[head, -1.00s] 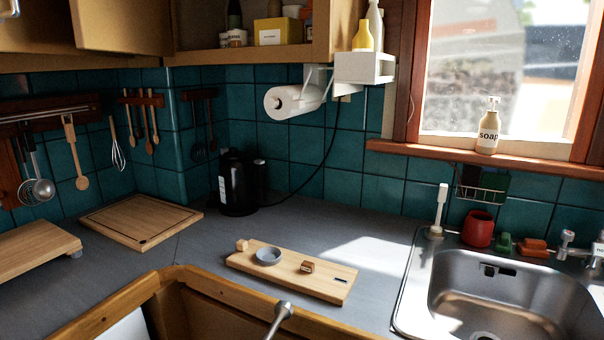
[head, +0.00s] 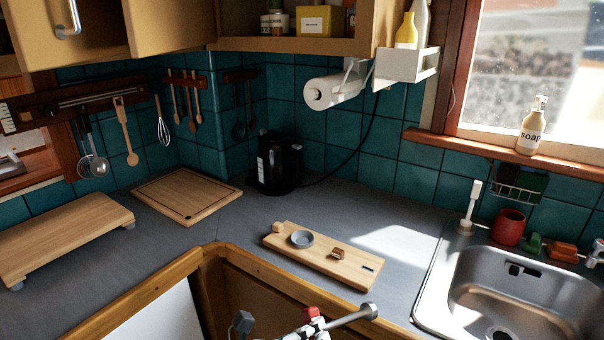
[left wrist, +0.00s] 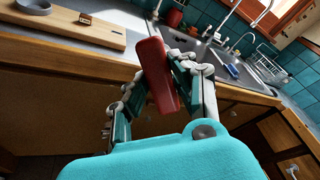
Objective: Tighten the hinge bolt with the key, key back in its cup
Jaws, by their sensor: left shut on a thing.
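My left gripper (left wrist: 160,85) is shut on a red handle (left wrist: 158,75), which stands tilted between its fingers in the left wrist view. In the head view the gripper (head: 308,329) is at the bottom edge, mostly cut off. A bit of red shows there, beside a grey rod with a round end (head: 346,318) that points up and right; it appears to be the key. The gripper is in front of the counter edge. A wooden board (head: 352,268) on the counter bears a round grey cup (head: 302,239) and a small brown block (head: 338,253). I cannot make out the hinge bolt. My right gripper is not visible.
A cutting board (head: 186,197), a raised wooden board (head: 60,233) and a black kettle (head: 277,165) stand on the counter. The sink (head: 520,285) and a red mug (head: 509,227) are at right. Upper cabinet doors (head: 170,22) hang at upper left. Counter around the slotted board is clear.

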